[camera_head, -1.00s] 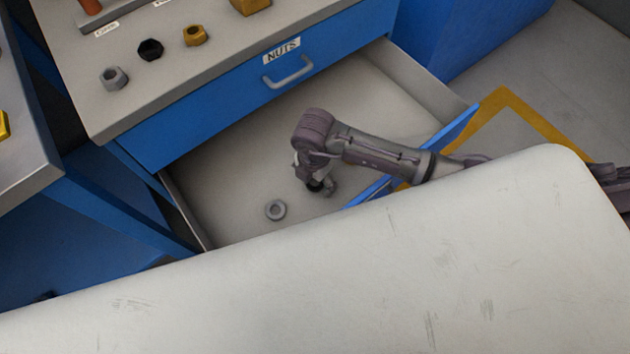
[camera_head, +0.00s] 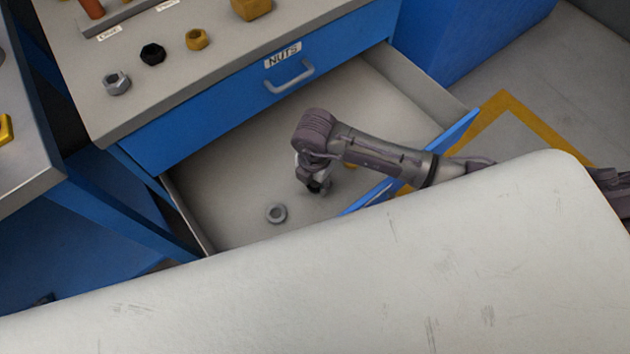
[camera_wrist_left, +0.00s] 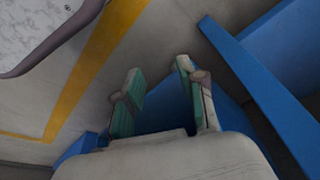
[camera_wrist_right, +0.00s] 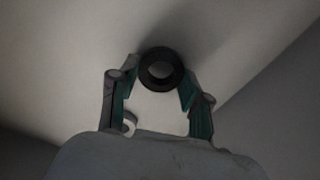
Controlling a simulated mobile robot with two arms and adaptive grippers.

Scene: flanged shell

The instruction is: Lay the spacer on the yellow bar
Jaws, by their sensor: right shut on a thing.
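My right gripper (camera_head: 318,188) is low inside the open drawer, seen from above and partly hidden by its own wrist. In the right wrist view, its fingers (camera_wrist_right: 160,75) are shut on a black ring (camera_wrist_right: 160,87), held at the fingertips. A grey ring (camera_head: 276,213) lies flat on the drawer floor, left of the gripper; a pale ring (camera_wrist_right: 128,122) shows by the left finger in the right wrist view. I cannot tell which ring is the spacer. My left gripper (camera_wrist_left: 159,70) is open and empty. I cannot make out the yellow bar for certain; a yellow piece (camera_head: 5,129) is cut off at the left edge.
On the grey top above stand a grey nut (camera_head: 117,83), a black nut (camera_head: 153,54), a gold nut (camera_head: 197,39) and a gold block (camera_head: 251,8). A pale surface (camera_head: 330,290) fills the foreground.

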